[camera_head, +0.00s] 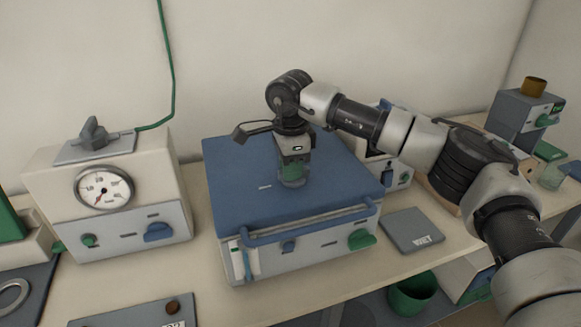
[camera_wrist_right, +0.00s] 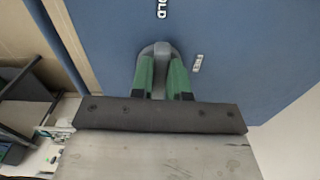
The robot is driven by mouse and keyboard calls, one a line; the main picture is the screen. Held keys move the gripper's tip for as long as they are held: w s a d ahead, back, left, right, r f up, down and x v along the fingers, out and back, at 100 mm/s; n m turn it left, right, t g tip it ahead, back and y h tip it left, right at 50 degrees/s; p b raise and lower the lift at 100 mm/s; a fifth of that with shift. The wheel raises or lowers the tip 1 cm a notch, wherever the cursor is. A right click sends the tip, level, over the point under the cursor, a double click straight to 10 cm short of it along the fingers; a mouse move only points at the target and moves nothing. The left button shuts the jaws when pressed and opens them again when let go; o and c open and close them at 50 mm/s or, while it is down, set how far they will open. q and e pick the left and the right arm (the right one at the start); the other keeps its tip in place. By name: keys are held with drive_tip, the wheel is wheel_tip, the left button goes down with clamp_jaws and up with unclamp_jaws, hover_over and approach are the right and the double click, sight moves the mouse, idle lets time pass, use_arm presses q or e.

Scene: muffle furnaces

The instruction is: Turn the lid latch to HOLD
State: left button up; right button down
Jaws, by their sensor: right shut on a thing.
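The blue lid (camera_head: 235,165) is the flat top of a furnace (camera_head: 310,250) in the middle of the bench. My right gripper (camera_head: 292,180) points down onto this lid and hides the latch in the head view. In the right wrist view, the green fingers of my right gripper (camera_wrist_right: 164,75) are shut on the grey lid latch (camera_wrist_right: 157,47). The latch's rounded end shows beyond the fingertips. A HOLD label (camera_wrist_right: 162,9) is just above it in that view, and a smaller label (camera_wrist_right: 197,62) is to its right. My left gripper is not in view.
A furnace with a round dial (camera_head: 104,189) stands at left, and a blue handle bar (camera_head: 310,223) runs along the lid's front. A grey plate (camera_head: 412,230) lies right of the furnace. A green bin (camera_head: 410,296) is below. Other equipment (camera_head: 522,112) stands at far right.

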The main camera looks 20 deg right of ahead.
drive_tip(key=shift+n, duration=0.4)
drive_tip(key=c, duration=1.1)
unclamp_jaws()
wheel_tip(320, 180, up, 11)
drive_tip(key=shift+b, duration=0.45)
drive_tip(key=shift+f, duration=0.1)
